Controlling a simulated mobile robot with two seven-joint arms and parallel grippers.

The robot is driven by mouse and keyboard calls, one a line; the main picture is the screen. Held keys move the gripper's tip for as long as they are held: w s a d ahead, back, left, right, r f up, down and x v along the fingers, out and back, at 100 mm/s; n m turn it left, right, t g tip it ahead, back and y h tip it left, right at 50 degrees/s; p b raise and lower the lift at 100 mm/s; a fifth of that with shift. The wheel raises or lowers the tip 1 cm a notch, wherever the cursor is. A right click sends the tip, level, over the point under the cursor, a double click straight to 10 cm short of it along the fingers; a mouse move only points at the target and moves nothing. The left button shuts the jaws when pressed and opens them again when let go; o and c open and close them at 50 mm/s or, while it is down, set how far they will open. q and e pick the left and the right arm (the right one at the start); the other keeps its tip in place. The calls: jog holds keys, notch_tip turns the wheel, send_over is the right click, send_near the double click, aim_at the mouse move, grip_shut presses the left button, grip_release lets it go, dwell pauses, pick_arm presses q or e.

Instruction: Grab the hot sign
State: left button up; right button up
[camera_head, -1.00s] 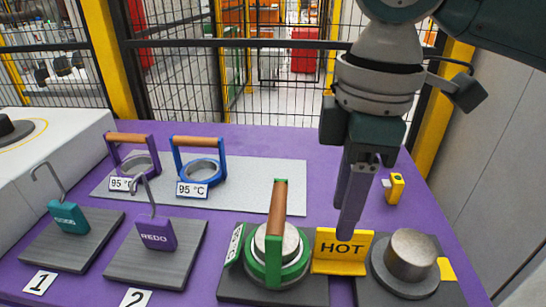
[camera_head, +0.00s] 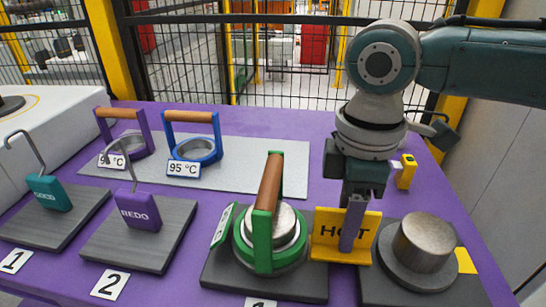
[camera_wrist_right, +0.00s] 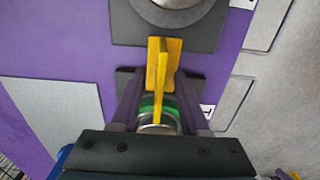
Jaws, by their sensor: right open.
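The yellow HOT sign (camera_head: 325,228) stands upright between the green ring tool and a metal cylinder. My right gripper (camera_head: 348,246) points down at it, and its finger covers part of the lettering. In the right wrist view the sign (camera_wrist_right: 157,62) shows nearly edge-on, as a narrow yellow strip in line with the gap between the fingers of my right gripper (camera_wrist_right: 160,88). The jaws are open, with one finger on each side of that line. I see no contact with the sign. My left gripper is not in view.
A green ring tool with wooden handle (camera_head: 270,210) stands close left of the sign. A metal cylinder (camera_head: 424,243) stands right. Blue (camera_head: 196,150) and purple (camera_head: 125,143) ring tools are behind. A REDO block (camera_head: 138,211) is left.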

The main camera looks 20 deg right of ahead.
jog(key=shift+c, duration=0.4)
grip_shut()
